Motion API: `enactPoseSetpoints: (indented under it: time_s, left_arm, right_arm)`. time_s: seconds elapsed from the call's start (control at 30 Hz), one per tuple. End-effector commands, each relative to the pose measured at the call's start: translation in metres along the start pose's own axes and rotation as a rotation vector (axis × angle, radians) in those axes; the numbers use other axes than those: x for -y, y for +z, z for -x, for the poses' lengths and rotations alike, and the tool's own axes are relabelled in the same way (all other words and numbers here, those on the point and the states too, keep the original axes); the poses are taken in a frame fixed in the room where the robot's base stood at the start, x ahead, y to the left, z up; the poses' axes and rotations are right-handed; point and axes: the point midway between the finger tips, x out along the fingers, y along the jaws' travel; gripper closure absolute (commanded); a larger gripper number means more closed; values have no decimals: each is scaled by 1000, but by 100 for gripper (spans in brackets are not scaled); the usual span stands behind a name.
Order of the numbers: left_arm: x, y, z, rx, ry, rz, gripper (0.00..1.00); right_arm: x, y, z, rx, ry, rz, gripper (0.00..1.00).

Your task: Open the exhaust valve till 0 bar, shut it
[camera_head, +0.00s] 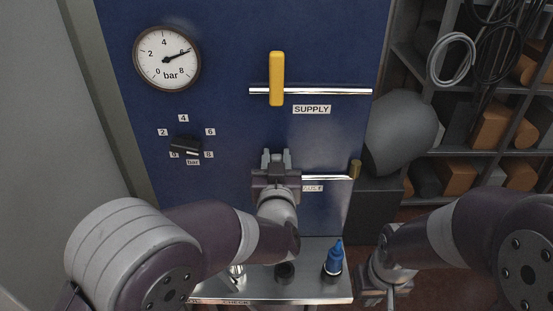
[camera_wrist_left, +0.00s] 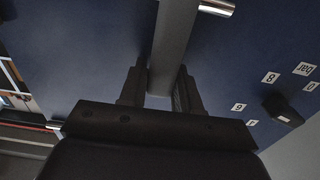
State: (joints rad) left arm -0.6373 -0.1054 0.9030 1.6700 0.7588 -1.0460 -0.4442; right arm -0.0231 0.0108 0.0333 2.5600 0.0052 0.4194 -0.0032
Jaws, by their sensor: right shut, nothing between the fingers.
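The pressure gauge (camera_head: 168,57) shows its needle near 6 bar. My left gripper (camera_head: 277,156) is at the exhaust valve, in front of its pipe (camera_head: 325,178) and partly over its label (camera_head: 312,188). In the left wrist view, a grey bar (camera_wrist_left: 174,40), apparently the valve handle, fills the narrow gap between the fingers of my left gripper (camera_wrist_left: 160,88). The handle is mostly hidden in the head view. My right gripper (camera_head: 384,288) is shut and empty, low at the right, away from the panel.
The yellow supply handle (camera_head: 276,78) stands upright across its chrome pipe (camera_head: 345,91). A black dial knob (camera_head: 185,146) sits at the left. A metal shelf (camera_head: 310,290) below holds a blue-topped bottle (camera_head: 333,260). Storage racks (camera_head: 490,150) stand at the right.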

Motion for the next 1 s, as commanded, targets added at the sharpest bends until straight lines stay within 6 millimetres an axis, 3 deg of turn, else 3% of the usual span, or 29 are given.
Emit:
enactPoseSetpoints:
  time_s: [0.37, 1.0]
  left_arm:
    - [-7, -1, 0, 1, 1, -86, 100]
    - [-45, 14, 0, 2, 2, -655, 100]
  right_arm:
    - [0, -1, 8, 0, 0, 0, 100]
    - [0, -5, 44, 0, 0, 0, 100]
